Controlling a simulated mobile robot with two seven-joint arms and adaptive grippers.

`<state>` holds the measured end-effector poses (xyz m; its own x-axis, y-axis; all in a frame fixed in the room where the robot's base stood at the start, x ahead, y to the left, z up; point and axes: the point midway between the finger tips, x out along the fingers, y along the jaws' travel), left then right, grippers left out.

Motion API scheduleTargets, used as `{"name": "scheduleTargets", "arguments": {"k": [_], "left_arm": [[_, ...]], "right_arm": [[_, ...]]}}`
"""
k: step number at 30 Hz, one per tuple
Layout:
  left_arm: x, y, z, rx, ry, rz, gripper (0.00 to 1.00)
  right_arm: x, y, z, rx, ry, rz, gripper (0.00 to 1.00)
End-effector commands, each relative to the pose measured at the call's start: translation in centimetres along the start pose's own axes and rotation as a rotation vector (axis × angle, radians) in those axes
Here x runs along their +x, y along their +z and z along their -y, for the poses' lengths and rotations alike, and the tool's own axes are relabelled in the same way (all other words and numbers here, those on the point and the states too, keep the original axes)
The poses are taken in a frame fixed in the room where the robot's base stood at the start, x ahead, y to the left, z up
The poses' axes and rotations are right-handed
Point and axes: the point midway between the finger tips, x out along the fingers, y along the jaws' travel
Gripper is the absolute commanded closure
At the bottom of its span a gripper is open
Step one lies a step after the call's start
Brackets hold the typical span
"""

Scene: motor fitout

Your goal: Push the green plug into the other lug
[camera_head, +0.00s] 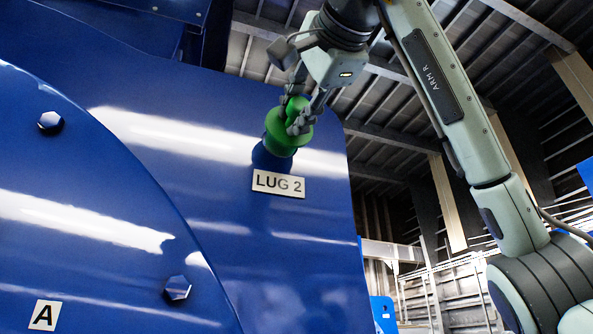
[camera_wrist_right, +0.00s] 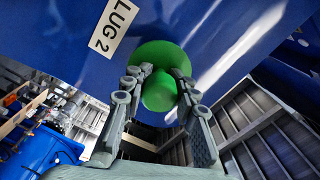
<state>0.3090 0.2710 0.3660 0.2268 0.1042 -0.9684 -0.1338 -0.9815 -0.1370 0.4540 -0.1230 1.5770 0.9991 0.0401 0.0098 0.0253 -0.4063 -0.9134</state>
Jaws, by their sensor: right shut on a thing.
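The green plug (camera_head: 286,133) is at the top of a blue lug (camera_head: 270,160) above the label LUG 2 (camera_head: 278,184) on the big blue motor housing. My right gripper (camera_head: 297,112) is shut on the plug's green knob from above. In the right wrist view, the fingers of my right gripper (camera_wrist_right: 158,84) sit on both sides of the round knob of the plug (camera_wrist_right: 158,93), with its wide green flange behind. I cannot tell how deep the plug sits in the lug. My left gripper is not in view.
The blue housing (camera_head: 225,215) fills the left and middle, with hex bolts (camera_head: 177,289) and a label A (camera_head: 45,315). The housing's right edge is near the lug, with open hall beyond. A blue object (camera_wrist_right: 50,150) stands at the lower left in the wrist view.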

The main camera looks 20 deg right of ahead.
Motion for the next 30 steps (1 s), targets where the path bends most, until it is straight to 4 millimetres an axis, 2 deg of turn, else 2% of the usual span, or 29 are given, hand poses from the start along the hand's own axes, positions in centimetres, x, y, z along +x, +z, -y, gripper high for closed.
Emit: {"name": "scheduleTargets", "arguments": {"k": [30], "left_arm": [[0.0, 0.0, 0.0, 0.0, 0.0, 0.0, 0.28]], "right_arm": [[2.6, -0.1, -0.1, 0.001, 0.0, 0.0, 1.0]]}}
